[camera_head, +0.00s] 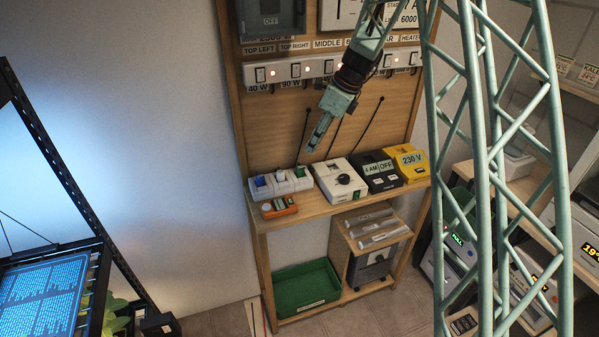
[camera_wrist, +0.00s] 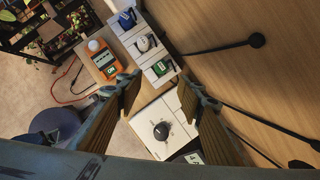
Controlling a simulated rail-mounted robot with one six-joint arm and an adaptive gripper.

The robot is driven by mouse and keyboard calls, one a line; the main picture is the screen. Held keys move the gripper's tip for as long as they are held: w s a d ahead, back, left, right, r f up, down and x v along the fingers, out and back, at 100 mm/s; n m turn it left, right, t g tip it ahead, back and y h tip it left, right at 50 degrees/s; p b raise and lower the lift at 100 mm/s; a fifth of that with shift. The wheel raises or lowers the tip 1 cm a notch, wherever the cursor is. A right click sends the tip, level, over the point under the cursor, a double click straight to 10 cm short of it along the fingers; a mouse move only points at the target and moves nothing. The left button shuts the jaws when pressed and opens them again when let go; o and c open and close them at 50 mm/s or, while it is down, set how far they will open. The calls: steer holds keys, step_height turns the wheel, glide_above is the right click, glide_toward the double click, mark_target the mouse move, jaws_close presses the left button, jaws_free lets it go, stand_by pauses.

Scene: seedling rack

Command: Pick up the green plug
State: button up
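The green plug (camera_head: 299,171) sits in the rightmost socket of a white socket strip (camera_head: 280,187) on the wooden shelf. In the wrist view the green plug (camera_wrist: 162,68) shows just beyond and between my fingertips. My gripper (camera_head: 313,147) hangs above the shelf, over the area of the strip and the white dial box, pointing down. In the wrist view my gripper (camera_wrist: 160,88) has its fingers spread apart with nothing between them; it is clear of the plug. A blue plug (camera_wrist: 127,18) and a white plug (camera_wrist: 145,42) sit in the other sockets.
A white box with a black dial (camera_head: 341,184) stands right of the strip, then a black timer (camera_head: 377,172) and a yellow 230 V box (camera_head: 408,162). An orange meter (camera_head: 279,207) lies in front. Black cables run up the wooden back panel (camera_head: 275,125).

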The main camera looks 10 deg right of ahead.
steer(key=shift+w+d+f, duration=0.1)
steer(key=shift+w+f, duration=0.2)
steer(key=shift+f, duration=0.1)
glide_above(302, 167)
steer(key=s+d, duration=0.1)
steer(key=shift+s+d+f, duration=0.1)
steer(key=shift+f, duration=1.9)
steer(key=shift+d+f, duration=0.1)
steer(key=shift+f, duration=1.9)
steer(key=shift+x, duration=2.55)
steer(key=shift+s, duration=0.1)
steer(key=c, duration=1)
